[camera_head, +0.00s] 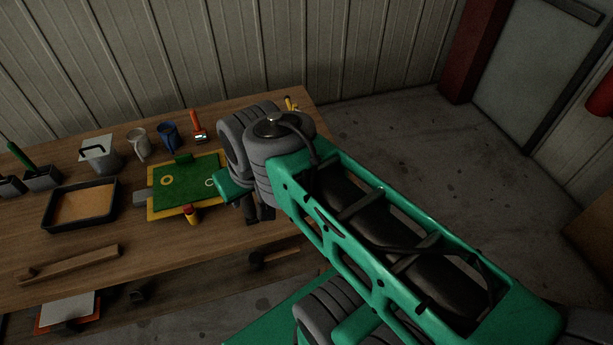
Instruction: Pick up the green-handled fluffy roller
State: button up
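A green handle (20,156) slants up out of a dark container (42,179) at the far left of the workbench. Whether a fluffy roller is at its lower end is hidden by the container. My gripper (258,209) is low behind my green arm, over the right part of the bench, to the right of the green and yellow board and well away from the green handle. Only its dark fingers show in part; I cannot tell their opening or whether they hold anything.
On the wooden bench (60,245) are a black tray (81,227) with a tan inside, a green and yellow board (155,211), a wooden bar (68,263), a grey bucket (104,158), a white mug (139,143), a blue mug (168,136) and an orange-handled tool (196,121).

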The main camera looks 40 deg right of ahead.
aim_at(11, 146)
jog(key=i, duration=0.4)
jog(key=u, duration=1.5)
jog(key=k, duration=0.65)
jog(key=u, duration=1.05)
jog(key=i, duration=2.8)
jog(key=z, duration=0.4)
